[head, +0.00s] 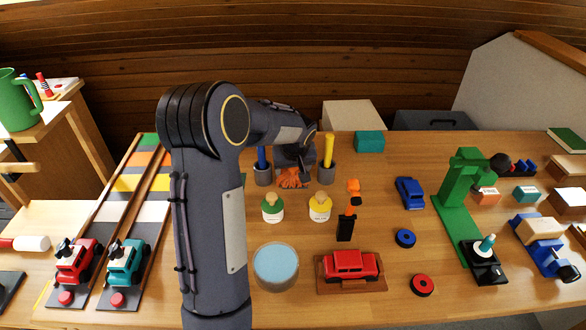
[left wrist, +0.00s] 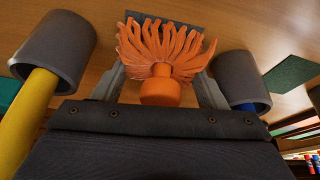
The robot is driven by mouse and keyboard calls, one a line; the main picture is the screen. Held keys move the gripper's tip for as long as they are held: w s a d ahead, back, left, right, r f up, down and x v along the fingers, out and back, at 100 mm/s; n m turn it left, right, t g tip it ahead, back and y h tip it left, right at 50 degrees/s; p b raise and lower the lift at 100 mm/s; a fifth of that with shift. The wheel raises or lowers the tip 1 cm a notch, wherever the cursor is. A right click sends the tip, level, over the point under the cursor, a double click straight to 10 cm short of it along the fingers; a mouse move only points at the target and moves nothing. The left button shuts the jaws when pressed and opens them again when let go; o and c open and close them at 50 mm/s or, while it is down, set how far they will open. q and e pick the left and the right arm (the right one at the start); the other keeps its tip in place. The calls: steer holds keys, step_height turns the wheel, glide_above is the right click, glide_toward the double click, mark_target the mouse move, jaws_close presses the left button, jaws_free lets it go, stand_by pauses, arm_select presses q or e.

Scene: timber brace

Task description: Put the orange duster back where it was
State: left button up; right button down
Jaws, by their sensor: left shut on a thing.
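The orange duster (head: 293,178) has a fringe of orange strands. In the left wrist view its fringe (left wrist: 160,48) spreads out beyond an orange collar, between my two fingers. My left gripper (head: 293,158) is shut on the duster and points down at the back of the table. The rest of the handle is hidden by the gripper. A dark square (left wrist: 168,20) shows just beyond the strands; I cannot tell whether they touch it. A grey cup with a blue handle (head: 262,172) and one with a yellow handle (head: 326,172) stand on either side. My right gripper is not in view.
Green (head: 272,207) and yellow (head: 320,207) jars stand in front of the duster. An orange-and-black object (head: 348,212) is to their right. A teal block (head: 369,141) lies behind. A red car (head: 350,265) and a round pale-blue-topped tub (head: 276,265) are nearer.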

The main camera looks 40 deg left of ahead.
arm_select(q)
steer(key=shift+f, duration=0.1)
steer(key=o, duration=0.6)
steer(key=shift+d+r, duration=0.1)
steer(key=shift+r, duration=0.3)
steer(key=p+v, duration=0.1)
steer(key=v, duration=1)
steer(key=s+d+m+t+h, duration=0.1)
steer(key=s+d+m+h, duration=0.2)
steer(key=s+d, duration=0.7)
steer(key=s+d+f+m+t+h, duration=0.1)
steer(key=s+d+m+h, duration=0.3)
steer(key=s+d, duration=0.5)
steer(key=s+m, duration=0.1)
steer(key=s, duration=0.5)
steer(key=shift+s+d, duration=0.15)
steer(key=shift+d, duration=0.25)
